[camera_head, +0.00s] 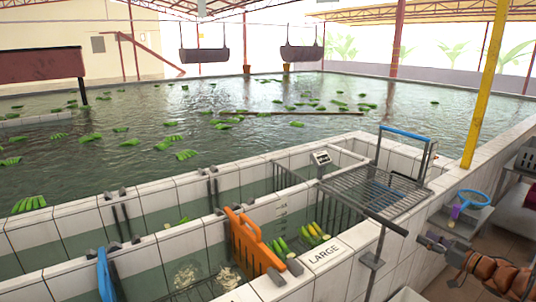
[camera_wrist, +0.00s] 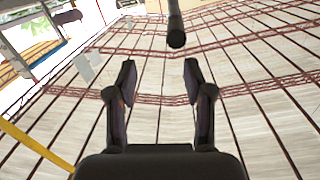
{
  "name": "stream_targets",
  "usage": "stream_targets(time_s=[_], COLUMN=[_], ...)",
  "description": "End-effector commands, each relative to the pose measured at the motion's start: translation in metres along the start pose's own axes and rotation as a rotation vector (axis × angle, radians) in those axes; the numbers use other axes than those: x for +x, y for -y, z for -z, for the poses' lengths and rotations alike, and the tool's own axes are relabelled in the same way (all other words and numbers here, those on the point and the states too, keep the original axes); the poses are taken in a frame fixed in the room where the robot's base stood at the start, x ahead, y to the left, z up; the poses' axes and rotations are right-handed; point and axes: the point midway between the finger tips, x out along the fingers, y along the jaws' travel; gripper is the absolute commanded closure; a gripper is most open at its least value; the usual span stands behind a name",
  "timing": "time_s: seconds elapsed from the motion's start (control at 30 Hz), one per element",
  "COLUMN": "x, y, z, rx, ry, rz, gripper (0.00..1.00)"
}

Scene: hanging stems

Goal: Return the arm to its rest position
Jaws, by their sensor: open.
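My gripper (camera_wrist: 160,76) shows in the wrist view with its two dark fingers spread apart. Nothing is between the fingers. It faces the roof (camera_wrist: 255,95), which has pale panels and dark red beams. A dark rod with a rounded end (camera_wrist: 175,25) hangs into the top of that view, beyond the fingertips.
A water tank (camera_head: 230,110) with floating green banana clusters fills the back. White-tiled channels (camera_head: 170,190) with an orange gate (camera_head: 250,243) lie in front. A wire rack (camera_head: 375,190), a yellow post (camera_head: 485,85) and a blue ring (camera_head: 473,197) stand at right.

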Motion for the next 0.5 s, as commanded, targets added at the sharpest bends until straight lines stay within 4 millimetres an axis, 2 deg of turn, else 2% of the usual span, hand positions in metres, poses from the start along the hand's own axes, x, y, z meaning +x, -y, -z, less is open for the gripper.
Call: stream_targets(time_s=[0.03, 0.2, 0.37, 0.5], x=[0.011, 0.041, 0.058, 0.065], y=[-0.001, -0.013, -0.016, -0.01], z=[0.011, 0.047, 0.076, 0.096], rx=[-0.024, -0.106, -0.162, -0.186], ry=[0.012, 0.067, 0.13, 0.192], rz=[-0.033, -0.2, -0.354, -0.48], gripper=[0.48, 0.48, 0.48, 0.48])
